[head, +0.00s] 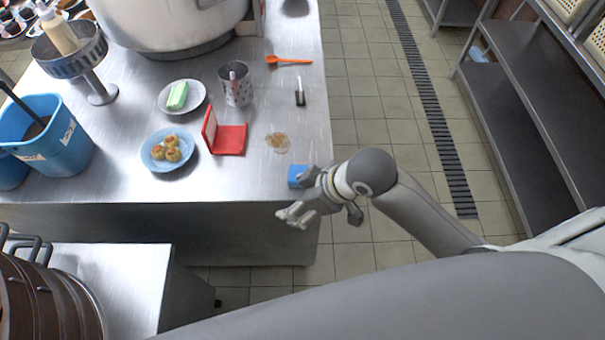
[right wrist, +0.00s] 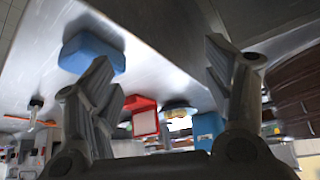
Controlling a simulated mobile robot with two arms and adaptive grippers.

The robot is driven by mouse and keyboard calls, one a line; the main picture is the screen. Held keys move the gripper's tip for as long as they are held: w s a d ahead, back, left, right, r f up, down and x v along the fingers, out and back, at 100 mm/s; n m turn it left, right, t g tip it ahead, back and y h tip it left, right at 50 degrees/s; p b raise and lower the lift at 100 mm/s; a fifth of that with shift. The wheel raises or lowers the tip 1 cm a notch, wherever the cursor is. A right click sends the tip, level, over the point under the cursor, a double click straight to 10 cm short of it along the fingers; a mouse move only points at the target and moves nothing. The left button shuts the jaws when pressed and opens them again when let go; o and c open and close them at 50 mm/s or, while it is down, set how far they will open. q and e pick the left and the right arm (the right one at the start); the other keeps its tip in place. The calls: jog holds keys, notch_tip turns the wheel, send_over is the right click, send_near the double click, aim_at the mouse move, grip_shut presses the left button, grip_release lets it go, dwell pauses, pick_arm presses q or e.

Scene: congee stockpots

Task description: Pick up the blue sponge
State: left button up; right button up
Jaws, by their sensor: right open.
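The blue sponge (head: 296,175) lies on the steel counter (head: 250,180) near its front right corner. My right gripper (head: 318,208) is open and empty at the counter's front edge, close to the sponge and partly in front of it. In the right wrist view the sponge (right wrist: 92,52) shows beyond the tip of the left-hand finger, outside the space between the fingers of the gripper (right wrist: 158,68). I cannot tell whether that finger touches it. My left gripper is not in view.
An amber stain-like patch (head: 278,142) and an open red case (head: 230,139) are near the sponge. Farther left are a blue plate of buns (head: 148,160), a white plate (head: 165,102) and a metal cup (head: 236,90). Open floor (head: 380,120) lies right of the counter.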

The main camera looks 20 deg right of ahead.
jog(key=w+d+r+n+g, duration=0.2)
jog(key=w+d+r+n, duration=0.2)
jog(key=w+d+r, duration=0.25)
jog(key=shift+g+h, duration=0.3)
jog(key=shift+h, duration=0.1)
jog(key=x, duration=0.7)
jog(key=p+x, duration=0.1)
jog(key=x, duration=0.2)
jog(key=shift+w+d+f, duration=0.2)
jog(key=shift+d+f, duration=0.05)
jog(key=shift+f, duration=0.25)
jog(key=shift+c, duration=0.2)
jog(key=c, duration=1)
